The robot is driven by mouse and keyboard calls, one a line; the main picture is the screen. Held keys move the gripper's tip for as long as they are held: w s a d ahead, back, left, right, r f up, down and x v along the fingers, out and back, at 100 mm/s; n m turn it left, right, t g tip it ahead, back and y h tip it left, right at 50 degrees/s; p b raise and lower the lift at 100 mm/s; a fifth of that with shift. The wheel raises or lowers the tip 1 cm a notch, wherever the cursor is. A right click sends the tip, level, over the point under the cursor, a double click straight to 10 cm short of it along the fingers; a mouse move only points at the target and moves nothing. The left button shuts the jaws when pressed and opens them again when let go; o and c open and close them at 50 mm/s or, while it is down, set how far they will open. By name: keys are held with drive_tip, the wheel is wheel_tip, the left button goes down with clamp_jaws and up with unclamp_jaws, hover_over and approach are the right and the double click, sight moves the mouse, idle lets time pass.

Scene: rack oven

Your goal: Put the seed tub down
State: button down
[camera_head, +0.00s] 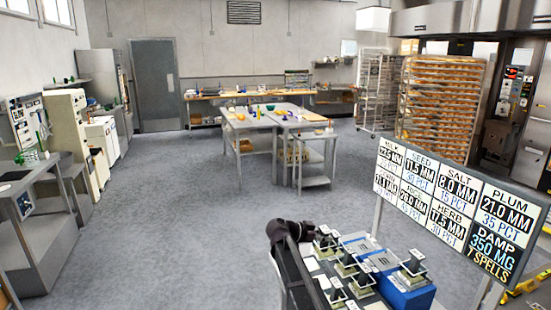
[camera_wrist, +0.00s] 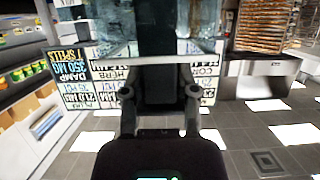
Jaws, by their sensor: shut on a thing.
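In the wrist view my gripper (camera_wrist: 160,72) is shut on the dark upright handle (camera_wrist: 157,32) of a tub. Pale, see-through tub walls (camera_wrist: 110,28) show to both sides of the handle; I take this as the seed tub, though no label on it is readable. Its bottom and any contact below are hidden. In the head view the dark end of my arm (camera_head: 290,231) is at the left end of the bench with tubs; the fingers cannot be made out there.
Several grey tubs with dark handles (camera_head: 413,267) stand on the bench beside a blue box (camera_head: 407,293). A sign board (camera_head: 455,212) listing seed, salt, plum and others stands behind them. A worktable (camera_head: 252,123) and rack (camera_head: 437,100) are farther back; the floor between is clear.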

sight(324, 245)
drive_tip(key=shift+r+p, duration=0.85)
drive_tip(key=shift+r, duration=0.4)
wheel_tip(324, 245, down, 7)
drive_tip(key=b, duration=0.7)
wheel_tip(324, 245, up, 7)
drive_tip(key=p, duration=0.7)
drive_tip(key=shift+r, duration=0.15)
wheel_tip(324, 245, down, 7)
drive_tip(key=b, duration=0.7)
drive_tip(key=shift+f, duration=0.2)
drive_tip(key=shift+r, duration=0.2)
wheel_tip(324, 245, up, 7)
drive_tip(key=p, duration=0.7)
drive_tip(key=shift+f, duration=0.1)
wheel_tip(324, 245, down, 7)
drive_tip(key=b, duration=0.7)
drive_tip(key=shift+f, duration=0.1)
